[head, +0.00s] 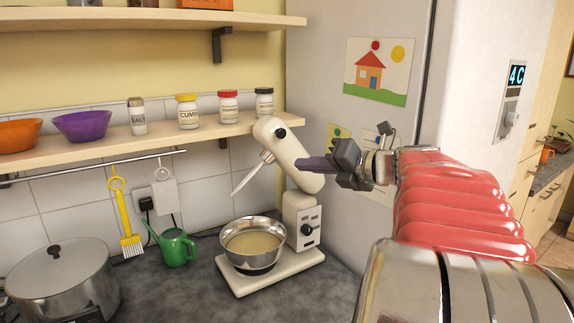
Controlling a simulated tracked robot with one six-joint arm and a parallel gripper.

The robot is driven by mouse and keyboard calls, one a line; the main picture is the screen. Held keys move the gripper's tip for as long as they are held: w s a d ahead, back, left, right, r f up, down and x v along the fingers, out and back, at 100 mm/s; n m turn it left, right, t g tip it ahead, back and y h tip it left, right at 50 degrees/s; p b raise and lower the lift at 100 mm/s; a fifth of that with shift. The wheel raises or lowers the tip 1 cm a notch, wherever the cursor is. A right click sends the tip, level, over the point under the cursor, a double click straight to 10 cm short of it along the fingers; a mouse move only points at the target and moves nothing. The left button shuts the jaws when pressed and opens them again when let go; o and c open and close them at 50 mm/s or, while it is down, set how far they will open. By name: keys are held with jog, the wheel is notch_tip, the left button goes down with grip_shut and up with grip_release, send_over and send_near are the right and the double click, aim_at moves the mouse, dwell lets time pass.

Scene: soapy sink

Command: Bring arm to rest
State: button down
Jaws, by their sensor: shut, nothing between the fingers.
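My gripper (318,163) is at the end of my red and metal arm, which reaches in from the lower right. Its purple-grey fingers are together and hold nothing. They point left and appear in front of the raised head of a cream stand mixer (302,172). I cannot tell whether the fingers touch the mixer or are apart from it. The mixer stands on the dark counter (190,285) with a metal bowl (253,262) of pale batter on its base.
A steel pot (62,275) and a green watering can (177,249) stand left of the mixer. A lower shelf (160,143) holds bowls and spice jars. A yellow brush (127,215) hangs from the rail. The fridge (335,60) rises behind my arm.

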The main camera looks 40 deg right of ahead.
dwell(0.5)
jog(key=s+a+f+n+g+y, duration=0.15)
jog(key=a+f+n+g, duration=0.35)
jog(key=a+n, duration=0.6)
jog(key=s+a+f+n+g, duration=0.25)
jog(key=a+f+n, duration=0.5)
jog(key=a, duration=0.45)
jog(key=s+a+f+n+g+h, duration=0.1)
jog(key=s+a+f+n, duration=0.3)
jog(key=n, duration=0.8)
jog(key=s+a+f+n+g+h, duration=0.1)
jog(key=s+a+f+n+h, duration=0.2)
jog(key=s+f+n, duration=0.3)
jog(key=s+a+n, duration=0.1)
jog(key=s+n, duration=0.2)
jog(key=n, duration=0.4)
